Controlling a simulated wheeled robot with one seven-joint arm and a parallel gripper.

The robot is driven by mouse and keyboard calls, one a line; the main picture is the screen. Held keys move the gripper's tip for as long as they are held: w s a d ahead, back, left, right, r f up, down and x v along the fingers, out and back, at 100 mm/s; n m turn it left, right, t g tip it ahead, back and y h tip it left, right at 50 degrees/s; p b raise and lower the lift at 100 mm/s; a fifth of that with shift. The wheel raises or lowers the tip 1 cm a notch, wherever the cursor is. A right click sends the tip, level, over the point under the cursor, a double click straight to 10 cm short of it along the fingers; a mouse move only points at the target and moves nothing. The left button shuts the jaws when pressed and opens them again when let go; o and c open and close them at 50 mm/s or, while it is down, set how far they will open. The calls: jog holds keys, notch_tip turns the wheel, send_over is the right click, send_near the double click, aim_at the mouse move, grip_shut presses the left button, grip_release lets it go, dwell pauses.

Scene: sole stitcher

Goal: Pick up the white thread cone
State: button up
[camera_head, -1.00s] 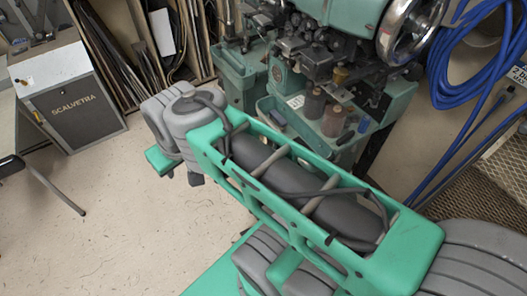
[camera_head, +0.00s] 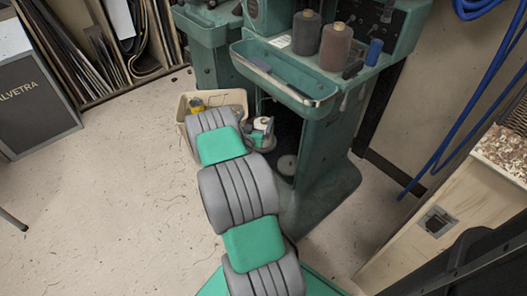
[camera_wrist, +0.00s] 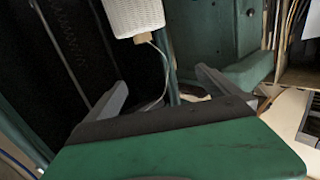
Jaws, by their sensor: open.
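The white thread cone (camera_wrist: 135,16) shows at the top of the wrist view, cut off by the picture's edge. It has a ribbed white side and a small beige end with a pale thread trailing from it. My gripper (camera_wrist: 163,84) is open, its two grey fingers spread apart with nothing held between them. The cone appears beyond the fingertips and above them in the picture, apart from both.
The green stitching machine (camera_head: 322,165) stands right of my arm, with a tray (camera_head: 285,82) and dark thread cones (camera_head: 336,46) on its ledge. A beige bin (camera_head: 187,108) is beside my arm.

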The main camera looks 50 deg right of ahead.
aim_at(263, 123)
notch_tip(263, 123, down, 8)
jog(key=s+n+t+b, duration=0.1)
jog(key=s+b, duration=0.1)
jog(key=x, duration=0.7)
jog(key=shift+w+d+r+b, duration=0.1)
jog(key=shift+d+r+b, duration=0.05)
jog(key=shift+d+b, duration=0.15)
jog(key=c, duration=2.1)
jog(key=shift+r, duration=0.1)
jog(key=shift+c, duration=0.3)
